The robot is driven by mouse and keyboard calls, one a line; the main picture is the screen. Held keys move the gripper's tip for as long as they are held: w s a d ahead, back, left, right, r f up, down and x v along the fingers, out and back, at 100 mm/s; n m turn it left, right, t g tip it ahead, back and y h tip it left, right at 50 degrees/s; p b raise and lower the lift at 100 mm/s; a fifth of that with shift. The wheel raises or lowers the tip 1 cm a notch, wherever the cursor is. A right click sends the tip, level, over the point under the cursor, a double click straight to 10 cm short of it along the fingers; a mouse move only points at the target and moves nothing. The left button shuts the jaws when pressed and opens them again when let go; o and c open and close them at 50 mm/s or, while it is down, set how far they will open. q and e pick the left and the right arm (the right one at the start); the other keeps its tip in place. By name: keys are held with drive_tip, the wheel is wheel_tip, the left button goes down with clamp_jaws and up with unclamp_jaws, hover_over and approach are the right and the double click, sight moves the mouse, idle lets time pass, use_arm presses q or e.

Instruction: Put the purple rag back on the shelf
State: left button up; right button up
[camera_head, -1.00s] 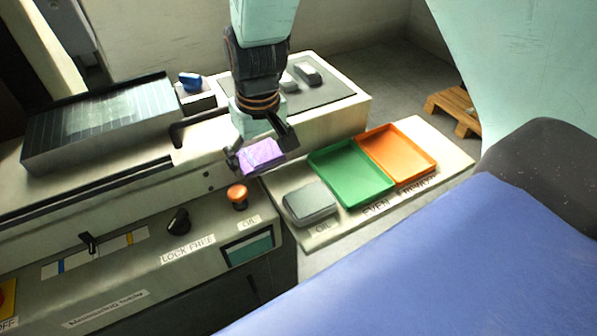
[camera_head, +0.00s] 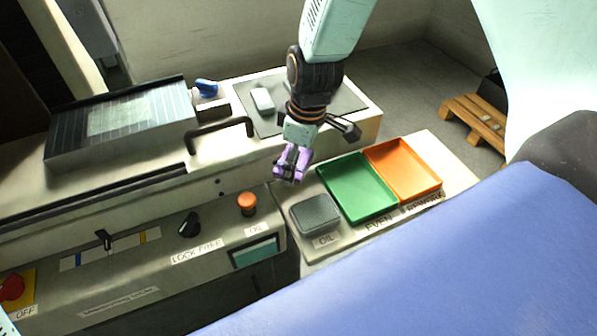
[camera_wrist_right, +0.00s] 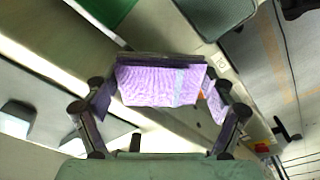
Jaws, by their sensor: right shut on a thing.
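My right gripper (camera_head: 290,176) hangs in front of the machine's right part, above the gap between the orange button and the green tray. It is shut on the purple rag (camera_head: 303,163), which shows between and beside its fingers. In the right wrist view the rag (camera_wrist_right: 160,86) spans the space between the two fingers as a folded, flat purple piece with a paler stripe. It appears held clear of the surfaces below. My left gripper is not in view. I cannot tell which surface is the shelf.
A low board (camera_head: 449,166) at right carries a grey pad (camera_head: 315,212) by the OIL label, a green tray (camera_head: 357,186) and an orange tray (camera_head: 404,169). A black handle (camera_head: 220,131) and an orange button (camera_head: 247,203) stand out from the machine. A wooden pallet (camera_head: 474,120) lies beyond.

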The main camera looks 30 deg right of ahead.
drive_tip(key=f, duration=0.2)
drive_tip(key=d+f, duration=0.1)
drive_tip(key=shift+s+f+b, duration=0.15)
drive_tip(key=shift+s+b, duration=0.15)
drive_tip(key=shift+b, duration=0.05)
drive_tip(key=shift+w+f, duration=0.1)
drive_tip(key=shift+f, duration=0.1)
drive_tip(key=shift+w+a, duration=0.2)
drive_tip(key=shift+a, duration=0.15)
drive_tip(key=shift+s+d+f+b, duration=0.25)
drive_tip(key=shift+d+f+b, duration=0.05)
drive_tip(key=shift+b, duration=0.05)
drive_tip(key=shift+w+f, duration=0.15)
drive_tip(key=shift+f, duration=0.15)
drive_tip(key=shift+a, duration=0.15)
drive_tip(key=o, duration=1.2)
drive_tip(key=shift+c, duration=0.2)
drive_tip(key=shift+o, duration=1.3)
drive_tip(key=shift+r, duration=0.1)
